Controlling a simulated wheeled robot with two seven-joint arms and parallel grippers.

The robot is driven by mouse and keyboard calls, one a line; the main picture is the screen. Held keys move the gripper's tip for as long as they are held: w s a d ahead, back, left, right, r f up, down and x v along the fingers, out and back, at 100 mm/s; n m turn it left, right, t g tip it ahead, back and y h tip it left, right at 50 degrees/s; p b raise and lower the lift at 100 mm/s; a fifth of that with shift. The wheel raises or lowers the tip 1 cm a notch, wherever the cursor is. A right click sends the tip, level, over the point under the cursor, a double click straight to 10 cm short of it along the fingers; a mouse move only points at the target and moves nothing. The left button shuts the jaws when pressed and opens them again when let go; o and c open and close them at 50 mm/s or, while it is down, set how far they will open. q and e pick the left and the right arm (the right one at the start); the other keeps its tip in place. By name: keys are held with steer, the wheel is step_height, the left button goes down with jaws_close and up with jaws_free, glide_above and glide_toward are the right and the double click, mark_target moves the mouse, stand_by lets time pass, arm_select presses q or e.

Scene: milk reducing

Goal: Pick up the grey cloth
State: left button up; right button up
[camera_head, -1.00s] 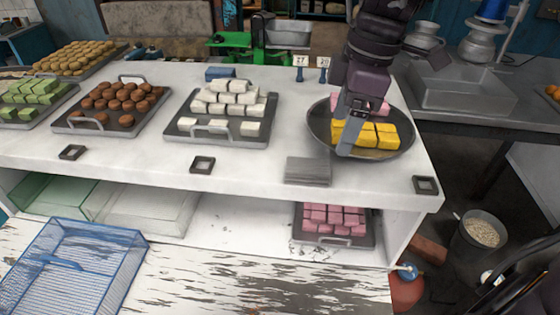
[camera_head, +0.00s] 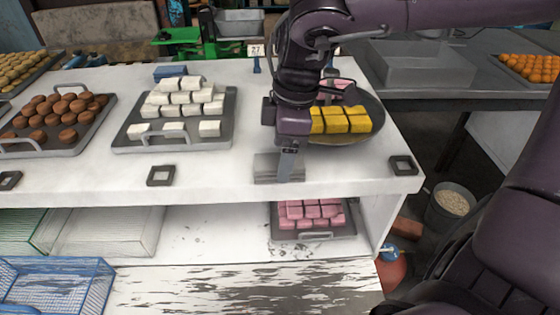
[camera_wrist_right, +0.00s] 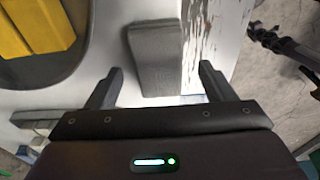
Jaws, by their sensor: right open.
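The grey cloth (camera_head: 265,170) lies folded flat near the front edge of the white counter. It also shows in the right wrist view (camera_wrist_right: 155,58), ahead of the fingers. My right gripper (camera_head: 288,172) hangs over the cloth and hides part of it in the head view. In the right wrist view the gripper (camera_wrist_right: 158,80) is open, with its two fingers apart and the cloth lined up between them, not gripped. Whether the fingers touch the counter cannot be told. My left gripper does not show.
A round pan (camera_head: 368,134) with yellow and pink blocks stands close behind the cloth. A tray (camera_head: 222,138) of white blocks is to the left. A square dark frame (camera_head: 160,175) lies near the front edge. A tray (camera_head: 320,234) of pink blocks sits on the lower shelf.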

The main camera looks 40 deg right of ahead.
steer(key=shift+w+f, duration=0.15)
steer(key=shift+f, duration=0.35)
steer(key=shift+a+f, duration=0.1)
steer(key=shift+a, duration=0.1)
steer(key=shift+c, duration=0.8)
steer(key=c, duration=0.9)
step_height(320, 180, up, 10)
steer(key=shift+r+b, duration=0.1)
steer(key=shift+b, duration=0.6)
steer(key=o, duration=0.5)
steer(key=shift+c, duration=0.2)
steer(key=c, duration=0.4)
